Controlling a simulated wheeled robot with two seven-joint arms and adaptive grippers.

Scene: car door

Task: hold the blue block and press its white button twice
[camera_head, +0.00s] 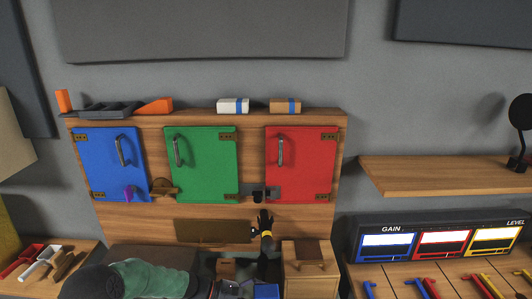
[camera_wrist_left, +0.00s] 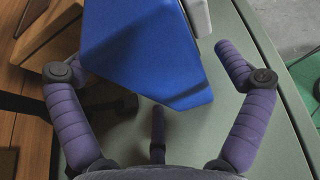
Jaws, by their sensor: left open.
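The blue block (camera_wrist_left: 150,55) fills the upper middle of the left wrist view, and its top is cut off by the frame edge. A white part (camera_wrist_left: 199,16) shows on its upper right side; I cannot tell whether it is the button. My left gripper (camera_wrist_left: 148,35) is open, with purple ribbed fingers on either side of the block. A clear gap shows between the block and the right finger. The left finger lies close to the block's left edge, and contact there is unclear. A third finger shows below the block. My right gripper is not in view.
A grey-green surface (camera_wrist_left: 130,140) lies beneath the block, with wooden pieces (camera_wrist_left: 50,35) at left. In the head view, a wooden cabinet (camera_head: 125,228) has blue, green and red doors. A wooden shelf (camera_head: 440,176) and a GAIN/LEVEL panel (camera_head: 430,222) stand at right.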

